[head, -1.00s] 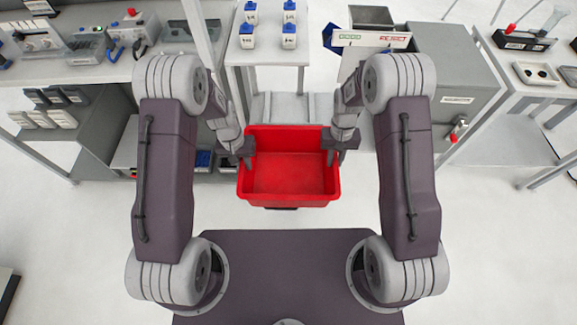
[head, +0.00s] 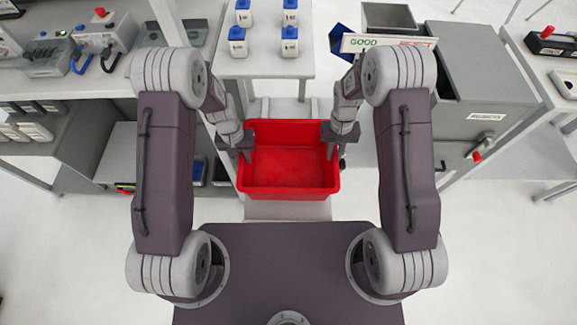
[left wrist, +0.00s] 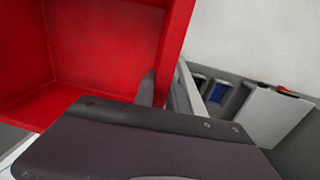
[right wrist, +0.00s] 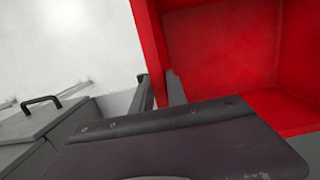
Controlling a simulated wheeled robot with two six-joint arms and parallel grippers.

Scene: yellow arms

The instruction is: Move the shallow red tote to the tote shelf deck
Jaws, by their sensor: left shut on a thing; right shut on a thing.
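The shallow red tote (head: 288,172) is empty and looks about level, in front of my column in the head view. My left gripper (head: 243,153) is shut on its left wall, and my right gripper (head: 334,150) is shut on its right wall. The tote's red inside also fills much of the left wrist view (left wrist: 105,45) and the right wrist view (right wrist: 220,50). A pale grey surface (head: 287,211) shows just below the tote's near edge, and grey panels show behind the tote. I cannot tell which of these is the tote shelf deck, or the tote's height above it.
A white table (head: 265,68) with several blue-capped bottles stands behind the tote. A bench with devices and a lower shelf (head: 75,150) stands at the left.

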